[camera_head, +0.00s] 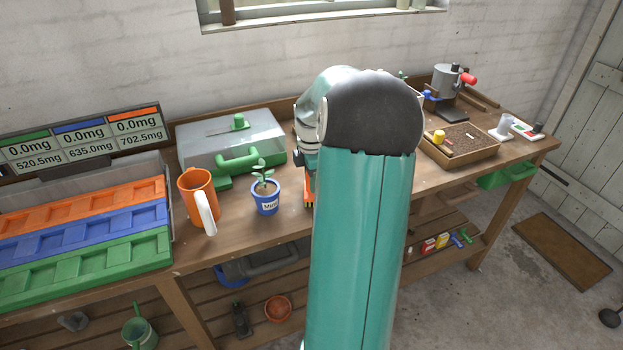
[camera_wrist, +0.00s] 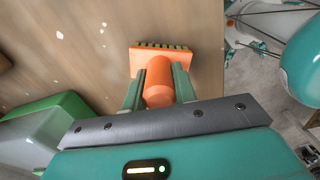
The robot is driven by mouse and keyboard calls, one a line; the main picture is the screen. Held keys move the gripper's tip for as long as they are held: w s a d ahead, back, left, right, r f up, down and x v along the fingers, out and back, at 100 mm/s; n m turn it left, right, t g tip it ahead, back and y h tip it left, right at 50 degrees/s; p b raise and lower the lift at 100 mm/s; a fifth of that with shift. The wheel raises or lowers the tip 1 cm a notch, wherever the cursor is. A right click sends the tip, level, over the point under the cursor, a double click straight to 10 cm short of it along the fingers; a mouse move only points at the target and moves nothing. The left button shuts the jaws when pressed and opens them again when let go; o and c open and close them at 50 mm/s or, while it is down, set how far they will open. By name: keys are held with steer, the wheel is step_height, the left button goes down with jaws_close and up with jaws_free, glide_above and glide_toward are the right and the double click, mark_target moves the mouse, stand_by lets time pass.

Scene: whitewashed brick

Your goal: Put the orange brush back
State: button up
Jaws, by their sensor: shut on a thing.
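The orange brush (camera_wrist: 160,58) is between the two green fingers of my gripper (camera_wrist: 160,80) in the wrist view. Its rounded orange handle is gripped, and its wide head with dark green bristles points away from the palm. My gripper is shut on the handle. In the head view, a small orange part of the brush (camera_head: 308,188) shows beside my arm, right of the potted seedling. My arm hides most of the gripper there. I cannot tell whether the brush touches the wooden bench.
The blue pot with a seedling (camera_head: 265,195) and an orange mug (camera_head: 197,200) stand on the workbench (camera_head: 235,222). A clear-lidded box (camera_head: 225,140) is behind them. Coloured trays (camera_head: 85,235) are at left, and a soil tray (camera_head: 462,142) at right. My arm hides the bench's middle.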

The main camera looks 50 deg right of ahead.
steer(key=shift+f, duration=0.15)
steer(key=o, duration=0.9)
steer(key=shift+o, duration=0.2)
step_height(320, 180, up, 12)
steer(key=shift+r, duration=0.2)
steer(key=w+a+r+m+t+h, duration=0.1)
steer(key=a+r+m, duration=0.1)
steer(key=a, duration=0.9)
steer(key=w+a+r+m+t+h, duration=0.1)
steer(key=w+a+r+m, duration=0.15)
steer(key=a, duration=0.85)
steer(key=s+a+f+m+t+y, duration=0.1)
steer(key=s+a+m, duration=0.2)
steer(key=a, duration=0.6)
steer(key=s+a+f+m+t+y, duration=0.1)
steer(key=s+a+f+m+t, duration=0.1)
steer(key=s+a, duration=0.6)
steer(key=shift+a+m+t, duration=0.3)
steer(key=shift+a+m, duration=0.45)
steer(key=shift+a, duration=0.45)
